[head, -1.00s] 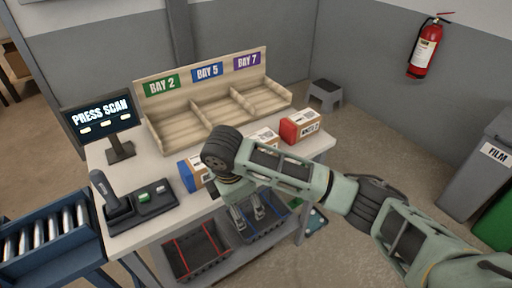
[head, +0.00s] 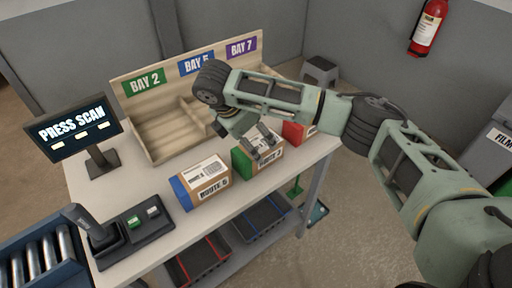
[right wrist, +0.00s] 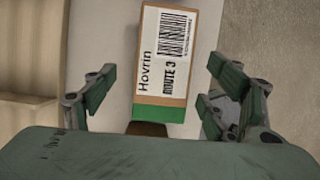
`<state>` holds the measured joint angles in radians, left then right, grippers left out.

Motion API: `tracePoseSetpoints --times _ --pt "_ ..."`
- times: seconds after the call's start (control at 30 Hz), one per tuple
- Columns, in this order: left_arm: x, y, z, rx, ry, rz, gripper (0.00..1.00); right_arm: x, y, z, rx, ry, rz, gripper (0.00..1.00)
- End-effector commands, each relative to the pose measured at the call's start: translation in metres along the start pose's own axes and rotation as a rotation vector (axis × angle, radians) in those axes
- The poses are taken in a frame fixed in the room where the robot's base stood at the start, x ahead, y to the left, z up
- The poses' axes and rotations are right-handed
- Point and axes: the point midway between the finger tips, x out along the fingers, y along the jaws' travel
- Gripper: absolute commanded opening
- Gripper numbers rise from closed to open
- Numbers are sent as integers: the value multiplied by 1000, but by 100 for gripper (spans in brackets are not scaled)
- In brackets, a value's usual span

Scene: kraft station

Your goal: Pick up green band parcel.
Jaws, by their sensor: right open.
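The green band parcel (head: 257,155) is a brown box with a green end and a white label, standing on the table between a blue band parcel and a red band parcel. In the right wrist view the parcel (right wrist: 165,60) lies between the fingers, its green end nearest the palm. My right gripper (head: 266,143) is above the parcel, pointing down, its fingers open. In the right wrist view a gap shows between the parcel and each finger. My left gripper is in neither view.
The blue band parcel (head: 204,182) is to the left and the red band parcel (head: 296,134) to the right. The bay rack (head: 160,138) stands behind. A screen (head: 76,128) and scanner (head: 90,232) are at the left. Crates sit on the shelf below.

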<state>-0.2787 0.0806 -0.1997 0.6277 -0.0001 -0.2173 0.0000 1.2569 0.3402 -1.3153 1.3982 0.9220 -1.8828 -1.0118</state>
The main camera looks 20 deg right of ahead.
Motion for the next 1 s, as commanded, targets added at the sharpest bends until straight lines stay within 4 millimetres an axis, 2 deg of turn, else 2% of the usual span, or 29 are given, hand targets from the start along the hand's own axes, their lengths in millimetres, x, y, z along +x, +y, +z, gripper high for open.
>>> tracePoseSetpoints --times 0.13,0.3,0.43,0.67,0.77,1.0 --pt "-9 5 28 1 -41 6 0 16 -1 1 1 -1 -2 78" --pt "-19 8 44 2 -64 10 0 43 -2 0 1 0 -2 78" --pt "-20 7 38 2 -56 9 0 56 -1 0 2 0 0 78" --pt "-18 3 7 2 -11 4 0 58 -1 0 1 0 2 78" --pt "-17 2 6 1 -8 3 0 58 -1 0 1 0 2 71" --pt "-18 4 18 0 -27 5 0 58 -1 0 1 0 2 50"
